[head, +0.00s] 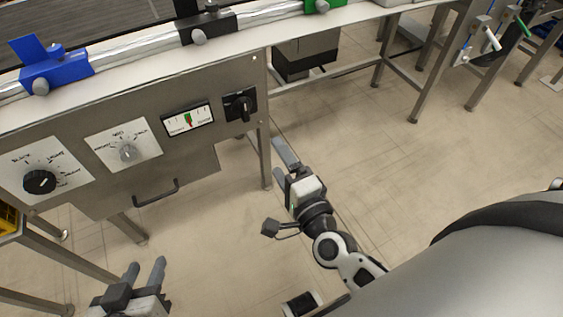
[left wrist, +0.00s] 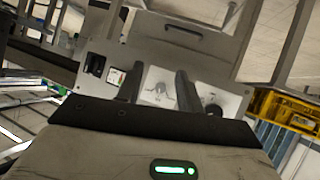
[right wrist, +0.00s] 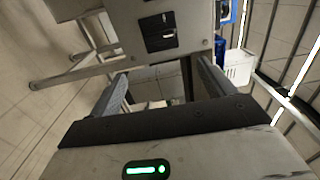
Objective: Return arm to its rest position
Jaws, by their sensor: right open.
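My right gripper (head: 280,160) is open and empty, low over the floor beside the right leg of the control panel. In the right wrist view its two fingers (right wrist: 157,82) stand wide apart with nothing between them. My left gripper (head: 145,266) is at the bottom left, below and in front of the panel, with its fingers apart and empty. Its fingers also show spread in the left wrist view (left wrist: 155,82). Neither gripper touches anything that I can see.
The metal control panel (head: 215,100) carries a black dial (head: 39,181), a grey dial (head: 127,153), a gauge (head: 188,119), a black switch (head: 241,106) and a handle (head: 156,193). Above it runs the conveyor with coloured clamps. A yellow crate (head: 9,219) stands far left. Floor is clear centre right.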

